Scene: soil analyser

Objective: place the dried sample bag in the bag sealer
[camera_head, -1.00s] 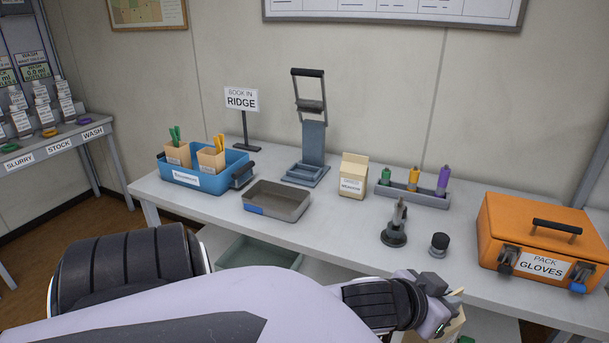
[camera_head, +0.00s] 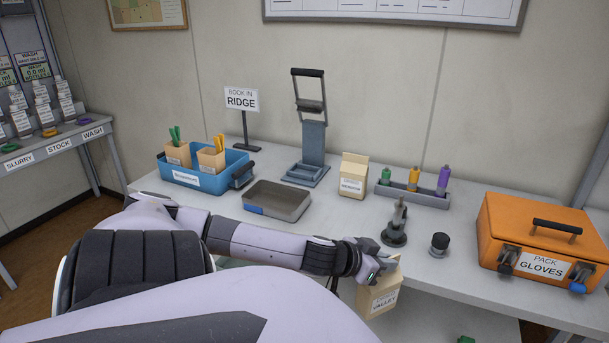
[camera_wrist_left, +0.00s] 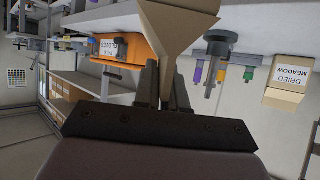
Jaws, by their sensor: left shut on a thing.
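My left gripper (camera_head: 376,268) is shut on a tan paper bag (camera_head: 381,294) at the table's front edge. Its label reads VALLEY, with a smaller line above that I cannot read. In the left wrist view the bag (camera_wrist_left: 178,35) shows between the fingers (camera_wrist_left: 165,92). What looks like the bag sealer (camera_head: 314,148) is a grey-blue stand at the back of the table. Its black-handled lever is raised and its base frame looks empty. Another tan bag (camera_head: 353,176) stands upright to its right; the left wrist view shows it (camera_wrist_left: 288,82) labelled DRIED MEADOW. My right gripper is out of view.
A shallow grey tray (camera_head: 277,207) lies in front of the stand. A blue crate (camera_head: 208,184) with two bags is at the left. A dark post (camera_head: 396,230), a black knob (camera_head: 439,243), a tube rack (camera_head: 410,196) and an orange case (camera_head: 530,235) occupy the right.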

